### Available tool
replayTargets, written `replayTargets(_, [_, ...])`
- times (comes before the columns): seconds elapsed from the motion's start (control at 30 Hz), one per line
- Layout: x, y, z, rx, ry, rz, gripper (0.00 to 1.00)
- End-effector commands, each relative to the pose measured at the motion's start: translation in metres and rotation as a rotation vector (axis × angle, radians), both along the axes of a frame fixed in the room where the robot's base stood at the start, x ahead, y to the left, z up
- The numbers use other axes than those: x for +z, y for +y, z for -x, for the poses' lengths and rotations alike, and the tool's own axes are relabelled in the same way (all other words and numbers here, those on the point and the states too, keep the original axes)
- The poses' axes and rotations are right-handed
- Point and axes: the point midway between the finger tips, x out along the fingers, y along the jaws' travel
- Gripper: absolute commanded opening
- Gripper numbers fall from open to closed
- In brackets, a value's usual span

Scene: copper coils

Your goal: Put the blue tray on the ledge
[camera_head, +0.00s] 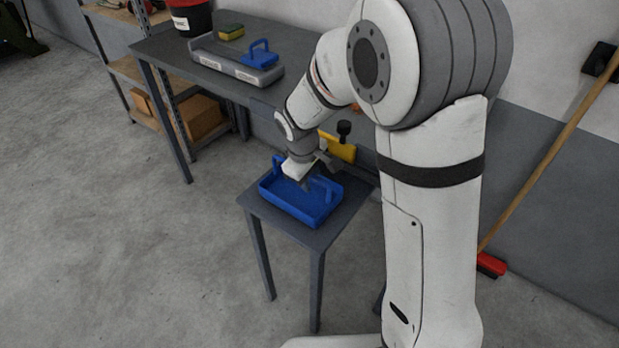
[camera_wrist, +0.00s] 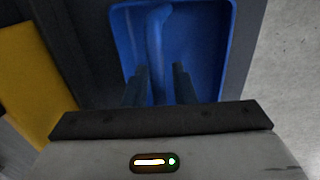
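The fingers look apart, with a gap beside the handle on the right. I cannot tell for sure which surface is the ledge.
A long grey bench (camera_head: 160,48) stands behind, with a grey case (camera_head: 215,58), a blue handled item (camera_head: 260,55), a sponge (camera_head: 231,32) and a dark bucket (camera_head: 190,15). A yellow object (camera_head: 338,147) stands close behind the tray. A broom (camera_head: 550,155) leans at right.

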Motion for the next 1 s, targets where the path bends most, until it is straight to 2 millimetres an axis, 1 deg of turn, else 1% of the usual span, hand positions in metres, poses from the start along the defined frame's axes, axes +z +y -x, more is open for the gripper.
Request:
replayTargets(0.03, [0.0,0.0,0.0,0.0,0.0,0.0,0.28])
replayTargets(0.1, [0.0,0.0,0.0,0.0,0.0,0.0,0.32])
replayTargets(0.3, [0.001,0.0,0.0,0.001,0.0,0.0,0.32])
replayTargets(0.43, [0.009,0.001,0.001,0.001,-0.001,0.0,0.32])
replayTargets(0.57, [0.031,0.004,0.004,0.001,-0.004,-0.002,0.32])
replayTargets(0.8, [0.082,0.011,0.012,0.003,-0.004,-0.002,0.32])
replayTargets(0.9, [0.099,0.013,0.015,0.003,-0.003,-0.001,0.32])
replayTargets(1.0, [0.111,0.014,0.017,0.002,-0.002,-0.001,0.32])
